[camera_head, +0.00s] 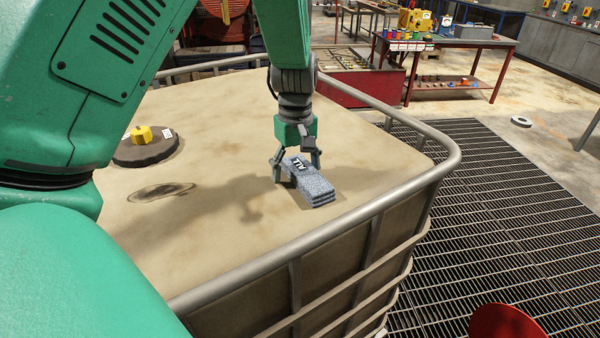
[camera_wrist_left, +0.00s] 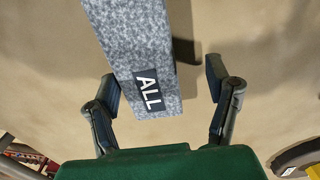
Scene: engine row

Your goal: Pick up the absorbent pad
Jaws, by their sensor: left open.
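The absorbent pad (camera_head: 315,188) is a grey speckled stack with a black label reading "ALL". It lies on the beige top of the caged tank (camera_head: 235,215), close to the rail. My left gripper (camera_head: 297,172) is over the pad's labelled end, pointing down, with its fingers spread. In the left wrist view the pad (camera_wrist_left: 140,45) reaches between the open fingers (camera_wrist_left: 163,92). The left finger is close beside the pad, and a wider gap shows at the right finger. Whether either finger touches it I cannot tell. My right gripper is not in view.
A metal rail (camera_head: 380,203) runs around the tank top. A dark round lid with a yellow cap (camera_head: 142,134) stands at the left of the top. Floor grating (camera_head: 500,220) lies to the right, and a red-framed workbench (camera_head: 445,42) stands behind.

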